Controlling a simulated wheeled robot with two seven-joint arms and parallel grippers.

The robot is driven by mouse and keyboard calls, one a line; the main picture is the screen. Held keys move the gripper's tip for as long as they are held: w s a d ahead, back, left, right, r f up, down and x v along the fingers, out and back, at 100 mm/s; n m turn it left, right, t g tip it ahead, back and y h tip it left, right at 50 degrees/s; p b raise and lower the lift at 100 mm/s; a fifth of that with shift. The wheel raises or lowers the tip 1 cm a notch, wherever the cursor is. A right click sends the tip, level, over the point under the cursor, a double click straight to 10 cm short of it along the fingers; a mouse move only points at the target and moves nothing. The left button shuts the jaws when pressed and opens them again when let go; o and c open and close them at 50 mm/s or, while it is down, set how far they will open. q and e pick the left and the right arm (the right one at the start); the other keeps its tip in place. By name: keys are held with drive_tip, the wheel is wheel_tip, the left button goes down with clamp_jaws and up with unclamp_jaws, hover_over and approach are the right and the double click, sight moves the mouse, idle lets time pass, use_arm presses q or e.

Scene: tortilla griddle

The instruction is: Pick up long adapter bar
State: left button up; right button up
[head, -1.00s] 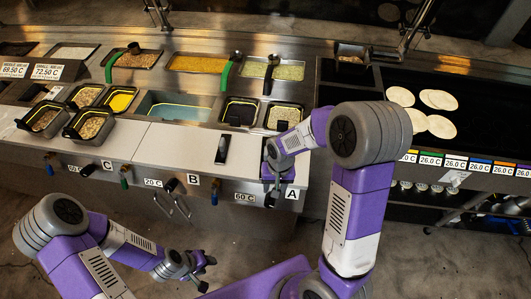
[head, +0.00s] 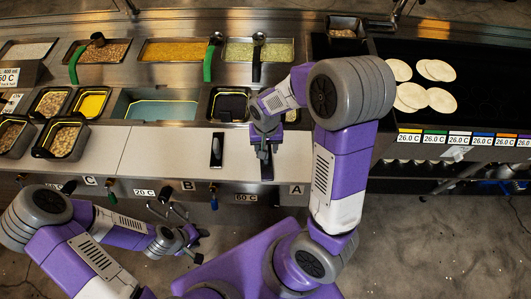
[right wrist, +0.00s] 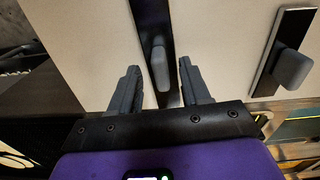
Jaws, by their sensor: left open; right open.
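Two dark bars with grey grips lie on the pale counter. One bar (right wrist: 150,15) runs between the fingers of my right gripper (right wrist: 157,85) in the right wrist view; its grip stands between the fingertips, with a gap on each side. The fingers are open and hold nothing. In the head view this bar (head: 267,172) is partly hidden under my right gripper (head: 263,145). The other bar (head: 217,150) lies to its left and also shows at the right of the wrist view (right wrist: 262,75). I cannot tell which is longer. My left gripper (head: 185,240) is open and empty, low in front of the counter.
Food pans, including a blue-grey one (head: 155,107), line the back of the counter. A black griddle (head: 480,95) with several tortillas (head: 411,96) is at the right. The counter front has knobs and labels. Counter left of the second bar is clear.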

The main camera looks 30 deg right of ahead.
drive_tip(key=shift+w+f, duration=0.1)
drive_tip(key=shift+f, duration=0.8)
drive_tip(key=shift+c, duration=0.3)
clamp_jaws()
drive_tip(key=shift+r, duration=0.1)
